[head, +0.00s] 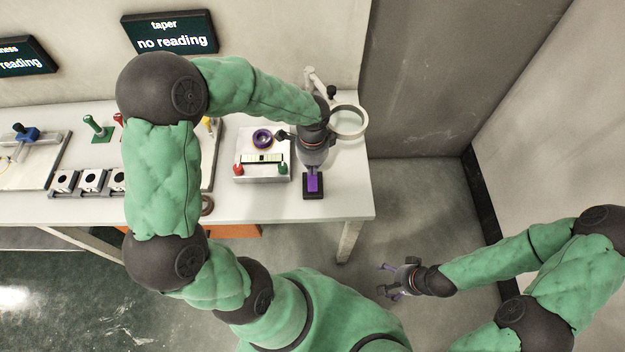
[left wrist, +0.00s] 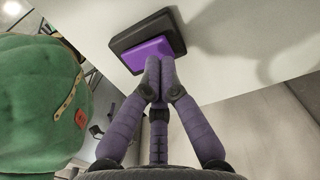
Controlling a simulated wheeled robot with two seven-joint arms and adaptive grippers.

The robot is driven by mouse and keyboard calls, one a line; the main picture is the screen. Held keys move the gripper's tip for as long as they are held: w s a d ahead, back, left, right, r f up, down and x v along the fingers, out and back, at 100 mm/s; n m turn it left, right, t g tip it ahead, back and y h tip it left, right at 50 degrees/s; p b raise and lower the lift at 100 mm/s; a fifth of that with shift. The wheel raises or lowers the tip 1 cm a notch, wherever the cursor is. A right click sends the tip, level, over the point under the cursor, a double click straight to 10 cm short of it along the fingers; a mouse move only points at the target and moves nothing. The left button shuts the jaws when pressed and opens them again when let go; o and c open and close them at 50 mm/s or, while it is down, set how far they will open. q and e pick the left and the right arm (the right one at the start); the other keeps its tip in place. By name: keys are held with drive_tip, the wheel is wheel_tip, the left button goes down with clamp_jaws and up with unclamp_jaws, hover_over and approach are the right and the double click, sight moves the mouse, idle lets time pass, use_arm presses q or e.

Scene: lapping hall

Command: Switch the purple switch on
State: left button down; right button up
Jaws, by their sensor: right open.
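The purple switch (head: 313,184) is a purple rocker plate in a dark base on the bench near its front right. In the left wrist view the purple plate (left wrist: 142,57) sits in its dark frame at the top. My left gripper (head: 313,172) points down over the switch. Its fingers (left wrist: 160,65) are together with nothing between them, and their tips overlap the plate's edge; I cannot tell whether they touch it. Which way the plate is tilted is unclear. My right gripper (head: 381,279) is open and empty, off the bench at the right.
A magnifier ring (head: 348,122) on a stand is close to my left gripper's right. Wall displays (head: 171,32) hang behind.

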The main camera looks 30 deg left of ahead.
sight(312, 176)
use_arm(q)
drive_tip(key=shift+f+b, duration=0.85)
drive_tip(key=shift+f, duration=0.35)
use_arm(e)
drive_tip(key=shift+f, duration=0.85)
idle(0.4)
use_arm(q)
drive_tip(key=shift+r, duration=0.15)
use_arm(e)
drive_tip(key=shift+r, duration=0.2)
use_arm(q)
drive_tip(key=shift+r+p, duration=3.15)
drive_tip(key=shift+r, duration=0.3)
use_arm(e)
wheel_tip(312, 176, up, 6)
drive_tip(key=shift+f, duration=0.1)
use_arm(q)
drive_tip(key=shift+f, duration=0.1)
